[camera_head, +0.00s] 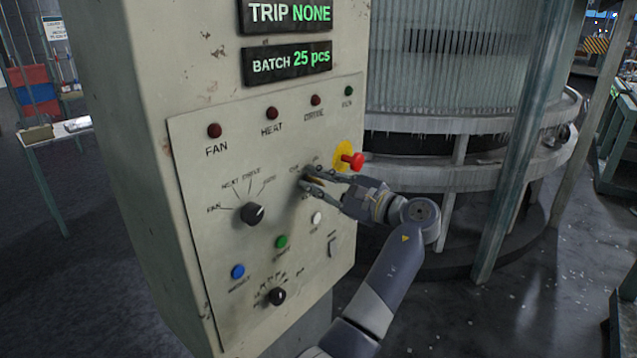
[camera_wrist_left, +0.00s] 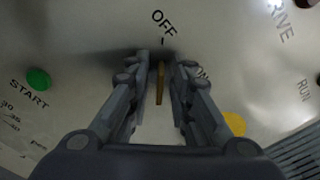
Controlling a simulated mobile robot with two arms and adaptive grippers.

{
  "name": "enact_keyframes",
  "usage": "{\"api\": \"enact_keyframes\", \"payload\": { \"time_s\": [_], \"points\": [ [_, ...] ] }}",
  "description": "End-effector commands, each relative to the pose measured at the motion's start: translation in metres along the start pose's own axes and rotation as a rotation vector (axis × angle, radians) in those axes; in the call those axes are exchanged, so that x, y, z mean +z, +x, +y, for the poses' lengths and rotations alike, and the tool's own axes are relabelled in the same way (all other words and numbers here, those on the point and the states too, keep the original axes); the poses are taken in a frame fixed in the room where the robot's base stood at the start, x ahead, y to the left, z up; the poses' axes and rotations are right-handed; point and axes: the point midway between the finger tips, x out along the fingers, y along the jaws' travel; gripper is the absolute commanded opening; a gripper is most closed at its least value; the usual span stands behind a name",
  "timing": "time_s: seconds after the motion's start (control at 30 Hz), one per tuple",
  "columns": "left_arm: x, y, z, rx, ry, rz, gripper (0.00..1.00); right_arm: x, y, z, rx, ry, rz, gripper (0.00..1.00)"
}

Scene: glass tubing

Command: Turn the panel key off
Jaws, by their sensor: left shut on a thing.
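The beige control panel (camera_head: 235,170) fills the middle of the head view. The brass-coloured panel key (camera_wrist_left: 160,83) stands between my left gripper's fingers in the left wrist view. It lines up with the tick below the OFF mark (camera_wrist_left: 163,23); the ON mark (camera_wrist_left: 203,75) is partly covered by a finger. My left gripper (camera_head: 307,181) is at the panel face, shut on the key, which the fingers partly hide in the head view (camera_head: 318,180). My right gripper is in neither view.
A red emergency button (camera_head: 352,161) on a yellow plate sits just above my left gripper. A black selector knob (camera_head: 252,213), a green button (camera_head: 282,242) and a white button (camera_head: 316,217) are nearby. A large ribbed machine (camera_head: 450,90) stands behind.

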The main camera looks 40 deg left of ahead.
Motion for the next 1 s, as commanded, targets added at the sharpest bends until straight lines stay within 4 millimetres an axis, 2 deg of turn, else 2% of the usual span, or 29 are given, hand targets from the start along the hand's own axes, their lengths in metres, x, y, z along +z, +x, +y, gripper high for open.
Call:
{"api": "enact_keyframes", "payload": {
  "time_s": [0.07,0.1,0.13,0.4,0.53,0.67,1.0],
  "points": [
    [0.001,0.001,-0.001,-0.001,-0.002,-0.002,0.0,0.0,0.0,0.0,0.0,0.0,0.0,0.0],
    [0.001,0.001,-0.001,-0.001,-0.003,-0.002,0.23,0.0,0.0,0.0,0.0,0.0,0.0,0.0],
    [0.001,0.001,-0.001,-0.001,-0.002,-0.002,0.25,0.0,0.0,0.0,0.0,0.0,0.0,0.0],
    [0.001,0.0,-0.001,-0.001,-0.001,-0.001,0.25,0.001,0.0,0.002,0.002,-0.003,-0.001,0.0],
    [0.0,-0.007,-0.001,-0.002,0.0,0.002,0.25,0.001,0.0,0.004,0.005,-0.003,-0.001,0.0],
    [0.0,-0.028,-0.001,-0.002,-0.001,0.002,0.25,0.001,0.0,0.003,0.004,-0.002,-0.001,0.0],
    [0.0,-0.097,-0.001,-0.001,0.0,0.002,0.25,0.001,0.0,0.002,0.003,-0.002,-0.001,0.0]
  ]
}}
